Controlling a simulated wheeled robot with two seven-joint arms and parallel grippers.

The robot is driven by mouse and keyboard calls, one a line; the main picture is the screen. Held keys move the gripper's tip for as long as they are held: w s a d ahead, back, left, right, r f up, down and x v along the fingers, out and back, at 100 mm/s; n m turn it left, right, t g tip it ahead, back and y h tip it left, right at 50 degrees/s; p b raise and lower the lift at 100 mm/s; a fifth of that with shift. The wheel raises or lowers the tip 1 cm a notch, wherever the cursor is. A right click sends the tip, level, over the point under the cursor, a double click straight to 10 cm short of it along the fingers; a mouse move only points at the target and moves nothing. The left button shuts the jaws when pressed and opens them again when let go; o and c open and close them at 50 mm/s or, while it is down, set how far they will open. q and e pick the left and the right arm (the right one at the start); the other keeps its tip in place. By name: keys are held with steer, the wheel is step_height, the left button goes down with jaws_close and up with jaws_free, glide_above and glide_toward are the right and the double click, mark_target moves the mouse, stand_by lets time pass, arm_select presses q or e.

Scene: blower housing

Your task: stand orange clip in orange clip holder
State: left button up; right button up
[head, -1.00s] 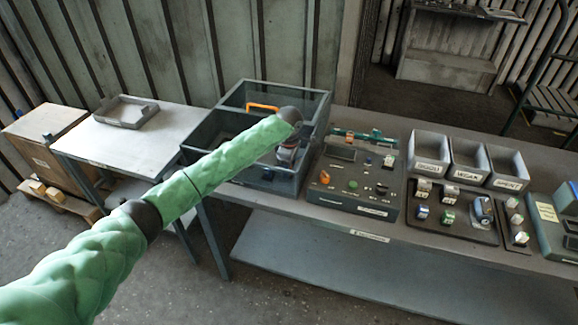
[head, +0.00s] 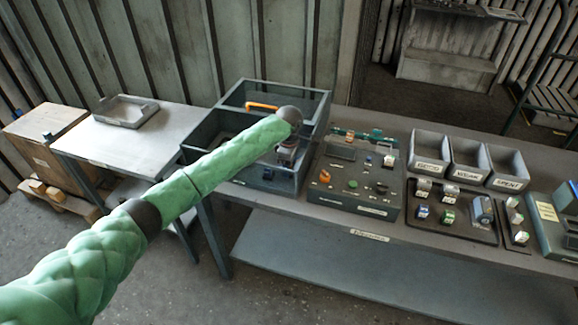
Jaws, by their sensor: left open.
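My left gripper (head: 286,162) is at the end of the green arm, over the front right of the grey divided bin (head: 250,181). It is small and partly hidden by my wrist, and it is open. An orange bar-like piece (head: 262,106) shows in the back compartment of the bin. A small orange piece (head: 325,176) stands on the dark panel (head: 345,196) to the right of the gripper. I cannot tell from here which of these is the orange clip or its holder. My arm hides part of the bin's inside. My right gripper is not in view.
Three labelled grey bins (head: 431,150) stand at the back right, with a dark tray (head: 452,218) of small coloured parts in front. A side table (head: 140,140) at the left holds a shallow grey tray (head: 125,112). The bench (head: 380,120) behind the panel is mostly clear.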

arm_select(q)
steer(key=shift+r+b, duration=0.6)
steer(key=shift+r, duration=0.6)
step_height(320, 180, up, 4)
steer(key=shift+r+b, duration=0.25)
steer(key=shift+b, duration=0.55)
steer(key=shift+r, duration=0.4)
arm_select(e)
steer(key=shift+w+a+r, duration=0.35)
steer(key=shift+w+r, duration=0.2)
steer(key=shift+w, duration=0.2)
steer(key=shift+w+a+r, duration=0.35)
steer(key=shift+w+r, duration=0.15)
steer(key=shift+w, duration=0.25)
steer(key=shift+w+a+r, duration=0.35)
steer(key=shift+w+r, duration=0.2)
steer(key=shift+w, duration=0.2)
